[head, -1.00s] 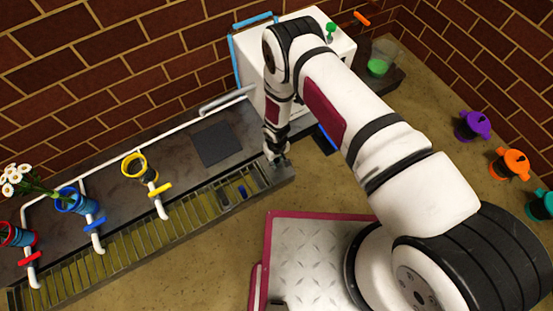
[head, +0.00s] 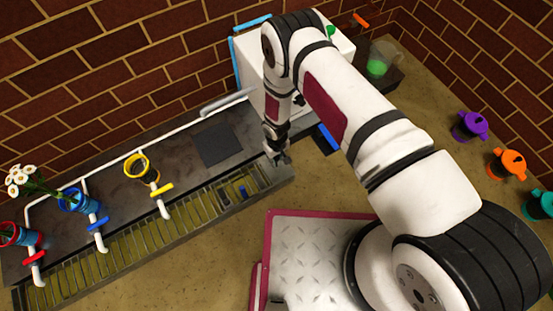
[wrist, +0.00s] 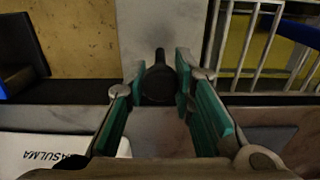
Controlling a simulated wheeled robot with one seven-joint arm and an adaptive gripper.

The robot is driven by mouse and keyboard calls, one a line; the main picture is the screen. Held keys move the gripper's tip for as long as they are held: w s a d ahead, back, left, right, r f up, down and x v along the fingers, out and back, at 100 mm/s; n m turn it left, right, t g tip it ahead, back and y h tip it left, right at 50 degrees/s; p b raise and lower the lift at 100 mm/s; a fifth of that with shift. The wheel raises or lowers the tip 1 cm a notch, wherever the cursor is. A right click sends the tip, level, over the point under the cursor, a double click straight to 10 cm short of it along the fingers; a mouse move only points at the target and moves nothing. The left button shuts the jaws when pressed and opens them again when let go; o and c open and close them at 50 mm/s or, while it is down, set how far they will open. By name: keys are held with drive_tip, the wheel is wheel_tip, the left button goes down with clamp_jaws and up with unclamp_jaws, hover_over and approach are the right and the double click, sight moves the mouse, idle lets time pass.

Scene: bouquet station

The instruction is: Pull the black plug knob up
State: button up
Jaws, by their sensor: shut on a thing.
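The black plug knob (wrist: 159,84) shows in the wrist view, a dark round piece with a narrow stem pointing away, between my green-padded fingers. My gripper (wrist: 160,92) is shut on it. In the head view my gripper (head: 281,159) points down at the right end of the grated trough, and the knob is too small to make out there. The pale grey end plate of the trough (wrist: 168,25) lies beyond the knob in the wrist view. Whether the plug is lifted clear of its seat, I cannot tell.
The metal grate (wrist: 262,45) runs to the right in the wrist view. Yellow (head: 137,167), blue (head: 78,200) and red (head: 14,235) pots stand along the trough, the blue one near white flowers (head: 20,179). A white box (head: 330,45) stands behind my arm.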

drive_tip(key=shift+r, duration=0.2)
drive_tip(key=o, duration=0.4)
drive_tip(key=shift+r, duration=0.1)
drive_tip(key=o, duration=0.6)
drive_tip(key=shift+c, duration=0.2)
wheel_tip(320, 180, up, 9)
drive_tip(key=p, duration=0.6)
